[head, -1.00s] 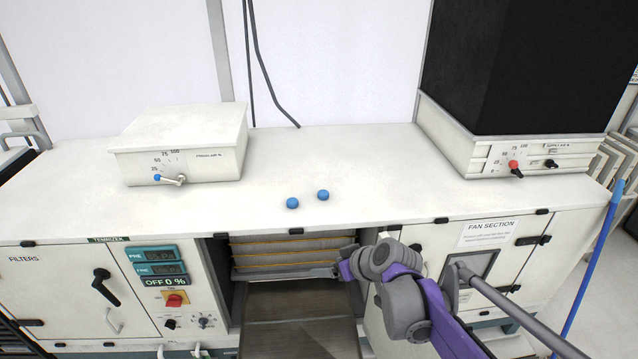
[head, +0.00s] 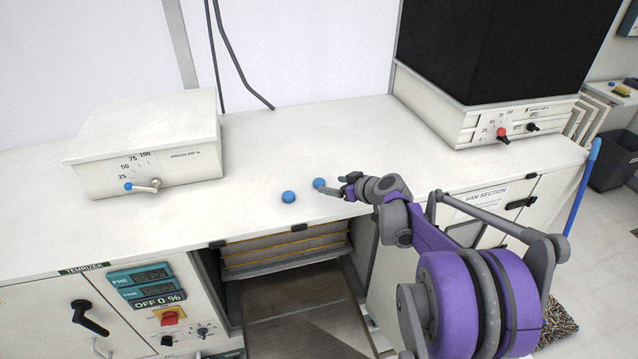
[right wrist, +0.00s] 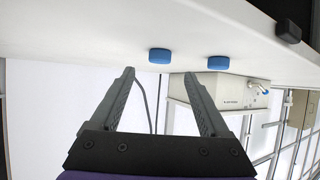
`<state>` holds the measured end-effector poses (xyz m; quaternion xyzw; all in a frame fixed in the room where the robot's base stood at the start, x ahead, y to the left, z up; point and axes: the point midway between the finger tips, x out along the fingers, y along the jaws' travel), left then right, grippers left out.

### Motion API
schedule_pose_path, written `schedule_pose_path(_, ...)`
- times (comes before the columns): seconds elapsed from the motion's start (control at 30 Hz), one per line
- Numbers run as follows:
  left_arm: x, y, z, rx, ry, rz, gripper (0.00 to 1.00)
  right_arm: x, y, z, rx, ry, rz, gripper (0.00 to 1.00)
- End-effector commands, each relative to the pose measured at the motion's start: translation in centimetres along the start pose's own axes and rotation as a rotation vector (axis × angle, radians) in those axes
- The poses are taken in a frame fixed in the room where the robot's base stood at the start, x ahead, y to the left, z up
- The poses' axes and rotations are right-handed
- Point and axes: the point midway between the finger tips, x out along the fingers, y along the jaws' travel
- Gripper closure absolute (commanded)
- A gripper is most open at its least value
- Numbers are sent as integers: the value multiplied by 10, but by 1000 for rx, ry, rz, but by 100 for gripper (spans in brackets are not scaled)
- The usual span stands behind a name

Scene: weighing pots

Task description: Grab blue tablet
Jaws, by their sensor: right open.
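Two small round blue tablets lie on the white cabinet top. The left blue tablet (head: 288,197) is nearer the front edge, and the right blue tablet (head: 319,183) is close to my right gripper (head: 336,185). My right gripper is open and empty, reaching in from the right with its fingertips just short of the right tablet. In the right wrist view, turned over, the right tablet (right wrist: 160,56) lies ahead of the gap between the fingers (right wrist: 159,73), and the left tablet (right wrist: 218,62) is off to one side. My left gripper is not in view.
A white box with a lever (head: 150,150) stands at the left on the cabinet top (head: 250,150). A unit with a black upper part (head: 490,50) stands at the right. Below the front edge is an open bay with filters (head: 285,245). The top behind the tablets is clear.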

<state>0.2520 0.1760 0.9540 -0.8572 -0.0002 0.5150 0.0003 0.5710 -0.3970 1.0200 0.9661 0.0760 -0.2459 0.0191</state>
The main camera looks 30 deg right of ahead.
Motion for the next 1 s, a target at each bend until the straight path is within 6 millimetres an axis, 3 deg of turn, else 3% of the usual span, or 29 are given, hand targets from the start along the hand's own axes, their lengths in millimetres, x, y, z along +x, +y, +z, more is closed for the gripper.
schedule_pose_path(0.23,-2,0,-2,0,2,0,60,21,0,-2,-1,0,-1,21)
schedule_pose_path(0.5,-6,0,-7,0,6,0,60,59,1,-4,0,0,-1,21)
schedule_pose_path(0.8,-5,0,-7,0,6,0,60,64,1,-3,0,0,0,21)
schedule_pose_path(1.0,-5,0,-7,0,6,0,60,64,1,-3,0,0,0,55)
